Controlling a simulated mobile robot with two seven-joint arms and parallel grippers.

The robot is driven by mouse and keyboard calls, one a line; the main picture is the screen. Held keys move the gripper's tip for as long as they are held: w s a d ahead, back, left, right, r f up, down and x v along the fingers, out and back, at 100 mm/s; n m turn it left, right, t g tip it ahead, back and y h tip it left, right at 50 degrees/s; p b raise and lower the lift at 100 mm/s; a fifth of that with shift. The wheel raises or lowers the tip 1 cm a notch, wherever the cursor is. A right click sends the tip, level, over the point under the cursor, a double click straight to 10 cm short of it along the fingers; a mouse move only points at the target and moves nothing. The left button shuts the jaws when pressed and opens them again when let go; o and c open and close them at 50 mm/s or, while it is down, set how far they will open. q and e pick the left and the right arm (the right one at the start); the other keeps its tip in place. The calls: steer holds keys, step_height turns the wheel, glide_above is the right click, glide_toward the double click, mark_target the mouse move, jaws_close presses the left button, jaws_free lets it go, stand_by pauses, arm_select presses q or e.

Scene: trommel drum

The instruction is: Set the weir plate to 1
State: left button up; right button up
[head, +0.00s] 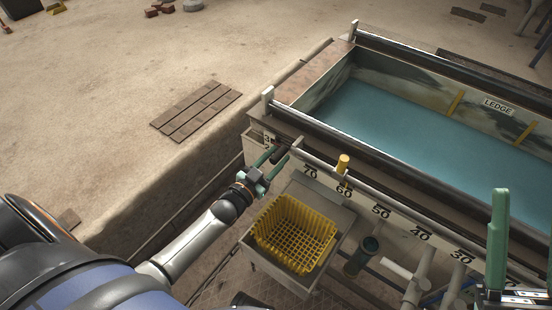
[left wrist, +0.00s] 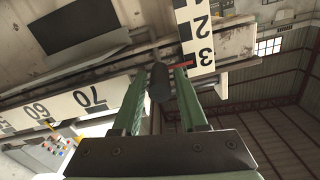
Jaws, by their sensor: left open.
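A thin red pointer (left wrist: 179,65) lies beside the 3. A dark round handle (left wrist: 160,83) sticks out below the scale, and it shows small in the head view (head: 283,151). My left gripper (head: 272,164) is open at the tank's near left corner. In the left wrist view its green fingers (left wrist: 158,90) lie either side of the handle, with gaps showing. My right gripper (head: 520,245) is partly cut off at the right edge.
The tank (head: 400,120) holds blue water and has a LEDGE label (head: 497,104). A rail with a yellow slider (head: 343,163) runs above a scale from 70 down to 30 (head: 381,211). A yellow basket (head: 295,233) sits below the rail. A wooden slat panel (head: 196,110) lies left.

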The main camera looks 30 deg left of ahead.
arm_select(q)
jaws_close()
stand_by(0.3)
stand_by(1.1)
